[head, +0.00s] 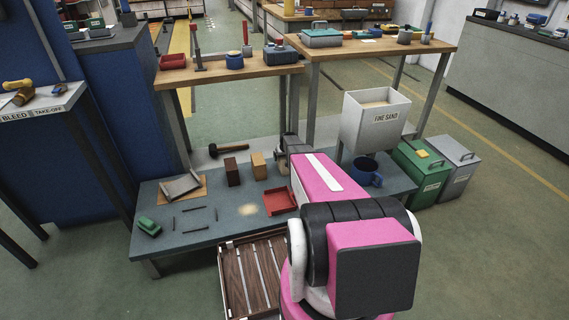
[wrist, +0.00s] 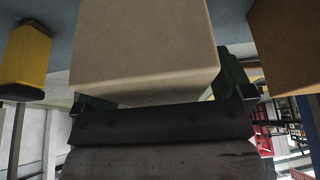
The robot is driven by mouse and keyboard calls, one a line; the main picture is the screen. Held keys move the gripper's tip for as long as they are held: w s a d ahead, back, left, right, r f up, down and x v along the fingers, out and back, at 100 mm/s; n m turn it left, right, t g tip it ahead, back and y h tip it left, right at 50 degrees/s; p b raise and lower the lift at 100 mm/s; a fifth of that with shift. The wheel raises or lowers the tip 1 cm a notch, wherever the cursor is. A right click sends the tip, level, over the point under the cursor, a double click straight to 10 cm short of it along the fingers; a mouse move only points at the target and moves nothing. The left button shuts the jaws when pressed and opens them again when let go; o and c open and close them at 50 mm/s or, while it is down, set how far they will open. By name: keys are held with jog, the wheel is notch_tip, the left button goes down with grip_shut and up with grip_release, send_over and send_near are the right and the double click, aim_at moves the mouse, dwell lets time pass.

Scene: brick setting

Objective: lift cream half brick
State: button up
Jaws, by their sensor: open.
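The cream half brick (wrist: 145,45) fills the upper middle of the wrist view, close to the camera. My gripper (wrist: 163,92) is open, with a dark green finger showing at each side of the brick's near end. I cannot tell whether either finger touches it. In the head view my gripper (head: 290,146) is over the back of the low bench, partly hidden by my pink arm.
On the low bench (head: 205,238), a dark red brick (head: 232,172) and a tan brick (head: 258,166) stand left of my gripper. A red tray (head: 280,201), a mallet (head: 228,149) and a blue mug (head: 366,170) are nearby. A yellow block (wrist: 26,52) shows in the wrist view.

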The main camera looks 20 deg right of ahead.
jog(key=shift+f, duration=0.25)
dwell(0.5)
jog(key=shift+c, duration=0.3)
jog(key=c, duration=1.3)
jog(key=shift+c, duration=0.2)
jog(key=shift+r, duration=0.15)
